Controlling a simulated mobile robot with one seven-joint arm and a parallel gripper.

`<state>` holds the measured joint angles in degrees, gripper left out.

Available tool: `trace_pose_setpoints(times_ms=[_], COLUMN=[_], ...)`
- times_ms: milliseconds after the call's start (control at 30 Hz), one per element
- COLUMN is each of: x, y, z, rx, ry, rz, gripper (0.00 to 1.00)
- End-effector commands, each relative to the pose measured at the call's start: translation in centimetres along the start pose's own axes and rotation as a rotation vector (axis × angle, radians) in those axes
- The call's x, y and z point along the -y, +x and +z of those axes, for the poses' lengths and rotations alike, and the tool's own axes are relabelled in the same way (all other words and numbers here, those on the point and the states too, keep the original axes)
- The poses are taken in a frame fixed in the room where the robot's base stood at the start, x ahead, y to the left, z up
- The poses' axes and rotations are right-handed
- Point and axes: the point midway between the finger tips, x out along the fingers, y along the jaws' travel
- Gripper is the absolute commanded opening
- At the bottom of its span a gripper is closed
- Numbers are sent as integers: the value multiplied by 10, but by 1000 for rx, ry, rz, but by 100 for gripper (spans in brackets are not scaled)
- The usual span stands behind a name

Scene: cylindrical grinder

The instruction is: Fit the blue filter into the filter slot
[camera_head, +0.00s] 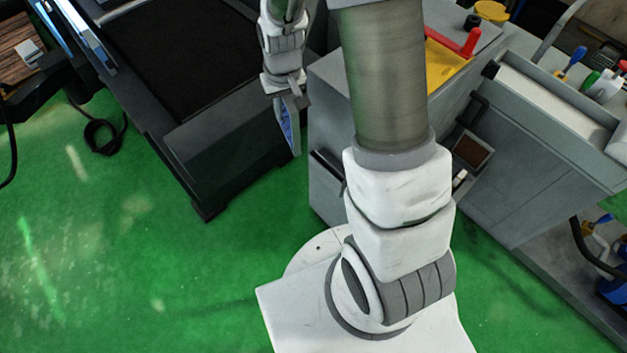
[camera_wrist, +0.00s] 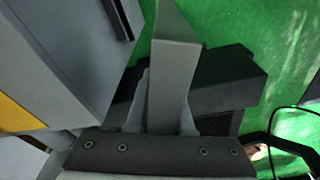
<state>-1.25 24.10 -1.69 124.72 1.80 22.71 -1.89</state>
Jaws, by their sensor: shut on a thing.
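The blue filter (camera_head: 287,128) is a thin panel with a blue face and a grey frame. My gripper (camera_head: 284,93) is shut on its upper end, and it hangs in the air between the dark machine and the grey cabinet. In the wrist view the filter (camera_wrist: 174,60) shows edge-on as a grey bar between the fingers of my gripper (camera_wrist: 160,118). I cannot tell for sure which opening is the filter slot. A dark, narrow feature (camera_head: 328,166) shows low on the grey cabinet, partly hidden by my arm.
The grey cabinet (camera_head: 327,110) stands close right of the filter. A black-topped machine (camera_head: 180,60) stands to the left. A small brown recess (camera_head: 471,150) and a red handle (camera_head: 470,42) are on the right. Green floor (camera_head: 130,240) is clear at lower left.

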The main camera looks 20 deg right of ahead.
Motion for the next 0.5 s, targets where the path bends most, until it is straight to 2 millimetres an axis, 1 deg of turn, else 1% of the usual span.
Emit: trace_pose_setpoints(times_ms=[33, 100, 200, 267, 333, 500], x=[-5, -14, -34, -49, -66, -99], y=[24, 34, 36, 31, 20, -17], z=[-1, -5, -14, -19, -23, -20], rx=[-6, -8, -12, -13, -12, -11], ry=[4, 10, 20, 26, 33, 41], rz=[2, 6, 12, 15, 16, 15], gripper=[0, 0, 0, 0, 0, 0])
